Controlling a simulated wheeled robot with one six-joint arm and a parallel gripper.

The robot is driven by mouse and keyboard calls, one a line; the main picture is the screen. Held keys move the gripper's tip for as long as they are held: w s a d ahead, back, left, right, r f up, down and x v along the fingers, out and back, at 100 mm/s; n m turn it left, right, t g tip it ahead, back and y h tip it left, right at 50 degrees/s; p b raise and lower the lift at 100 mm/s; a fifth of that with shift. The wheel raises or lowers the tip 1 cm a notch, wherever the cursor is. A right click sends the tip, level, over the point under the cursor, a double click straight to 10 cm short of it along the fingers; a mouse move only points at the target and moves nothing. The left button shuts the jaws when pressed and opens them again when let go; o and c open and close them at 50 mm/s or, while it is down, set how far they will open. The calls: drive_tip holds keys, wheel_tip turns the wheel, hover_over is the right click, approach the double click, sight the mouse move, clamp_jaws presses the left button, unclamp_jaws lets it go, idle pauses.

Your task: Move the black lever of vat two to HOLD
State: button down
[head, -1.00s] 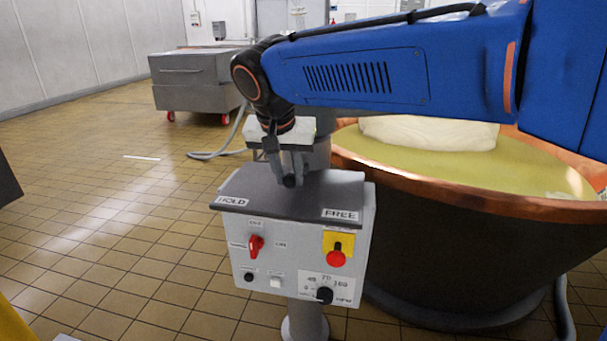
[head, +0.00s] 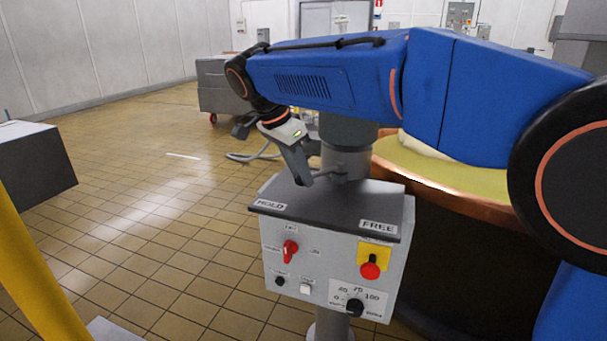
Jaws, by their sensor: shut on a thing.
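The grey control box (head: 330,250) of the vat stands on a post, with a dark top plate marked HOLD (head: 270,205) at the left and FREE (head: 378,227) at the right. My gripper (head: 308,180) is tilted low over the top plate, nearer HOLD than FREE. It is shut on the black lever (head: 334,174), of which only a short dark part shows to the right of the fingers. The fingers hide the rest of it.
The copper-rimmed vat (head: 440,186) with yellow liquid stands behind the box at the right. The box front has a red switch (head: 290,251), a red stop button (head: 370,270) and a black dial (head: 355,307). Open tiled floor (head: 150,235) lies to the left.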

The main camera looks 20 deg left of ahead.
idle(0.4)
drive_tip(key=c, duration=1.5)
unclamp_jaws()
drive_tip(key=shift+o, duration=0.2)
drive_tip(key=v, duration=1.7)
drive_tip(key=shift+r, duration=0.25)
drive_tip(key=shift+w, duration=0.15)
